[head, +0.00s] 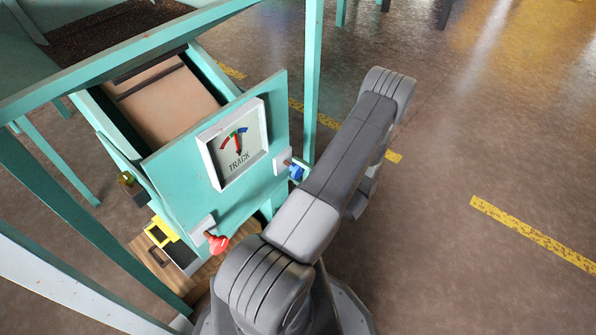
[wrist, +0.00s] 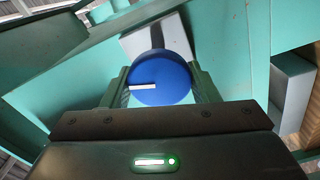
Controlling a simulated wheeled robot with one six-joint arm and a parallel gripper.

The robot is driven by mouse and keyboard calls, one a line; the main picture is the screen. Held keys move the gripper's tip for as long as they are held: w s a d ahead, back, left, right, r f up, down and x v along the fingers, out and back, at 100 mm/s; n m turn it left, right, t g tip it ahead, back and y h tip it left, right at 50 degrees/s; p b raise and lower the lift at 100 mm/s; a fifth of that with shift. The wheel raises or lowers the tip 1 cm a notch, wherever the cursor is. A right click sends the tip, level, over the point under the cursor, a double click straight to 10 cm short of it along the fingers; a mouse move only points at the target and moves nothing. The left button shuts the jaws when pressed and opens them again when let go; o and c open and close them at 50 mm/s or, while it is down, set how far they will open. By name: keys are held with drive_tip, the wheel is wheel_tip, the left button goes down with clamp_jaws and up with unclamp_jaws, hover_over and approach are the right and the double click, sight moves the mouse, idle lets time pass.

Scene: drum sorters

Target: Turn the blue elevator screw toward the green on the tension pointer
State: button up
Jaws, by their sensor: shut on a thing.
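The blue screw (wrist: 160,82) is a round knob with a white mark pointing left, on a pale block in the wrist view. My gripper (wrist: 160,88) is shut on it, one green finger at each side. A white-framed dial (head: 234,145) marked TRACK sits on that panel, with coloured segments including green. Its small needle points roughly upward near the green; the exact reading is too small to tell. I see no dial marked tension.
A red knob (head: 217,243) juts from the panel's lower left. A yellow frame (head: 160,232) and a brass-coloured knob (head: 126,179) are farther left. A teal post (head: 312,80) stands just behind the blue screw. The floor (head: 480,130) to the right is open.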

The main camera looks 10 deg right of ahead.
drive_tip(key=o, duration=0.9)
drive_tip(key=shift+c, duration=0.2)
drive_tip(key=shift+d, duration=0.1)
drive_tip(key=p+v, duration=0.2)
drive_tip(key=v, duration=1.1)
drive_tip(key=shift+s+d, duration=0.2)
drive_tip(key=shift+s, duration=0.15)
drive_tip(key=shift+w+a, duration=0.1)
drive_tip(key=b+x, duration=0.2)
drive_tip(key=x, duration=1.1)
drive_tip(key=shift+w+a, duration=0.2)
drive_tip(key=shift+w, duration=0.05)
